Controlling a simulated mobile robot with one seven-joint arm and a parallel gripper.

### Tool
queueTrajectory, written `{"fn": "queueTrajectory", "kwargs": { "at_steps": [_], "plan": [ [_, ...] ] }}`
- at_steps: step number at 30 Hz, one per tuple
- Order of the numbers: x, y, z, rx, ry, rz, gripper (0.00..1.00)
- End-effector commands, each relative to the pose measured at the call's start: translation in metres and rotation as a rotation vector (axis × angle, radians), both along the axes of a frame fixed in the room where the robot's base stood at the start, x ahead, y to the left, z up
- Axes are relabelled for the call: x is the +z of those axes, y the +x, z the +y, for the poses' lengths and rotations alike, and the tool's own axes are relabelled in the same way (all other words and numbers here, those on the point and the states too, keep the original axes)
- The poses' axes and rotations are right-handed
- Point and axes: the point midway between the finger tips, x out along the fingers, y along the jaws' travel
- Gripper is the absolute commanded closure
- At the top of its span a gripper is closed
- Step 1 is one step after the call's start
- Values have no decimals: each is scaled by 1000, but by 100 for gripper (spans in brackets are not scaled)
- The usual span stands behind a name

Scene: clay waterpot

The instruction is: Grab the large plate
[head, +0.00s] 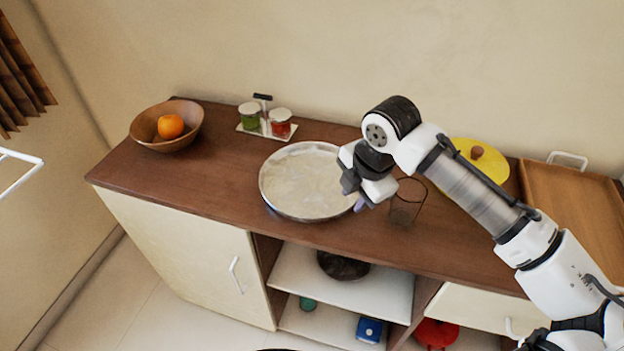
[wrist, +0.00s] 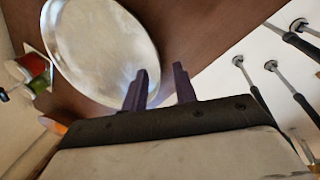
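The large plate (head: 303,182) is a round, shallow, silvery metal plate with a raised rim. It lies flat on the brown counter, left of my gripper. It also shows in the wrist view (wrist: 100,45), just beyond the fingers. My gripper (head: 360,205) is near the plate's right edge in the head view, pointing down. In the wrist view its two dark purple fingers (wrist: 162,90) stand apart with a gap between them and nothing held. I cannot tell whether a finger touches the plate's rim.
A wooden bowl (head: 143,128) with an orange (head: 170,126) and a jar rack (head: 266,133) stand left and behind. A clear glass (head: 405,210) stands close right of my gripper. Counter left of the plate is clear.

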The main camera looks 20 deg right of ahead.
Motion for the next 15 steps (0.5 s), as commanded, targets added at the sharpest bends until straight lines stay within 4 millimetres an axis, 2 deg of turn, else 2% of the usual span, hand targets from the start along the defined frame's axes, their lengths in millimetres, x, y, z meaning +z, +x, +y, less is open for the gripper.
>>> {"fn": "queueTrajectory", "kwargs": {
  "at_steps": [8,15],
  "plan": [
    [-17,7,2,1,1,0,72],
    [-49,19,5,-1,1,0,72]
  ]
}}
